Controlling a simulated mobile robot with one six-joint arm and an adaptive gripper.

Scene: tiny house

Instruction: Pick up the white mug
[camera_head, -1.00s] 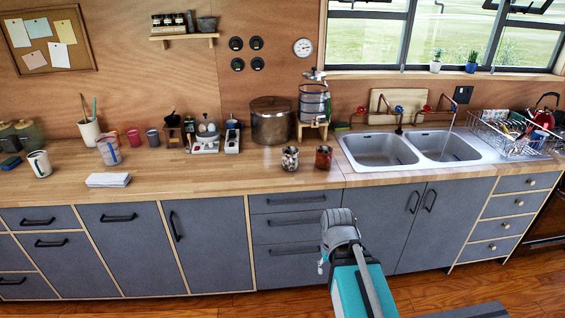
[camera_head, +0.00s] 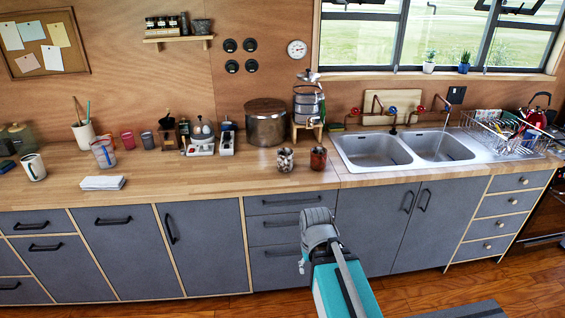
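A white mug (camera_head: 34,167) with a dark marking stands upright on the wooden counter (camera_head: 200,182) at the far left. My arm reaches up from the bottom of the picture, in front of the grey cabinets. A small part of my gripper (camera_head: 302,263) seems to show at the left side of the arm's grey end. Its fingers are too small and hidden to tell whether they are open. It is far from the mug, to the right of it and lower in the picture.
A folded white cloth (camera_head: 103,183) and a clear cup (camera_head: 103,153) are right of the mug. A white holder (camera_head: 84,135) stands behind. Two jars (camera_head: 285,160) are near the counter's middle, left of the double sink (camera_head: 375,150).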

